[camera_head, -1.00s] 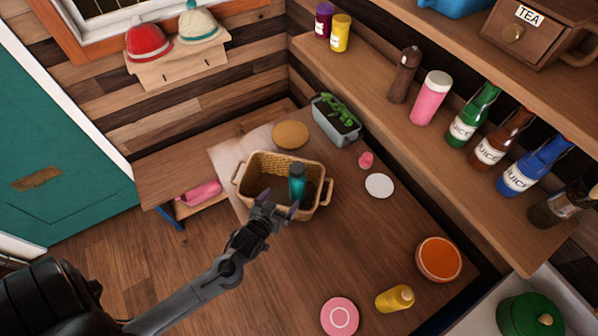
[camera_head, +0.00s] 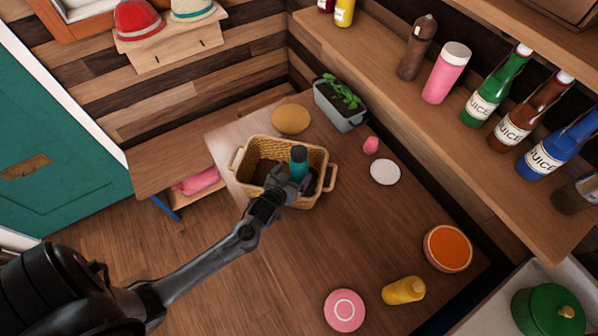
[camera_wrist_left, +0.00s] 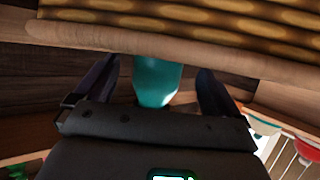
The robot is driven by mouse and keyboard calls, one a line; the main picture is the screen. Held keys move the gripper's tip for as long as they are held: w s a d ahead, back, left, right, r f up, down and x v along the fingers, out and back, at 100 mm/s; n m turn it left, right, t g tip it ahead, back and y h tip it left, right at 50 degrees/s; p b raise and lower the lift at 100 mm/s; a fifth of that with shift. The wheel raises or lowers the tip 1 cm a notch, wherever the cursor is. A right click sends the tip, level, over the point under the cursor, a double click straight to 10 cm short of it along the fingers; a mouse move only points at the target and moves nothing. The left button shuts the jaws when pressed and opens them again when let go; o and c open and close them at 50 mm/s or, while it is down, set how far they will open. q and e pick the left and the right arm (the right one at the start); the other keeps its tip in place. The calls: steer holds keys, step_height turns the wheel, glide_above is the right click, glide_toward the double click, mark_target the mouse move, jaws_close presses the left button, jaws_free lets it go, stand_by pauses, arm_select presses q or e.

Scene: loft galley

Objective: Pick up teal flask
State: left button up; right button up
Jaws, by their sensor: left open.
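The teal flask (camera_head: 298,160) with a dark cap stands in a wicker basket (camera_head: 250,190) on the wooden table. In the left wrist view, the teal flask (camera_wrist_left: 157,80) sits between the two fingers, with a gap on each side. My left gripper (camera_head: 292,178) is open at the flask, over the basket's near side; it also shows in the left wrist view (camera_wrist_left: 157,88). The flask's lower part is hidden by the gripper and basket in the head view. My right gripper is not in view.
A round tan item (camera_head: 290,119) and a planter (camera_head: 341,105) stand behind the basket. A white disc (camera_head: 385,172) and a small pink item (camera_head: 371,145) lie to its right. A yellow bottle (camera_head: 403,291) lies nearer. The table's middle is clear.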

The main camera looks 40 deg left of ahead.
arm_select(q)
steer(key=shift+x, duration=2.6)
steer(key=shift+r, duration=0.1)
steer(key=shift+c, duration=0.3)
steer(key=c, duration=1.4)
steer(key=shift+r, duration=0.1)
steer(key=shift+c, duration=0.4)
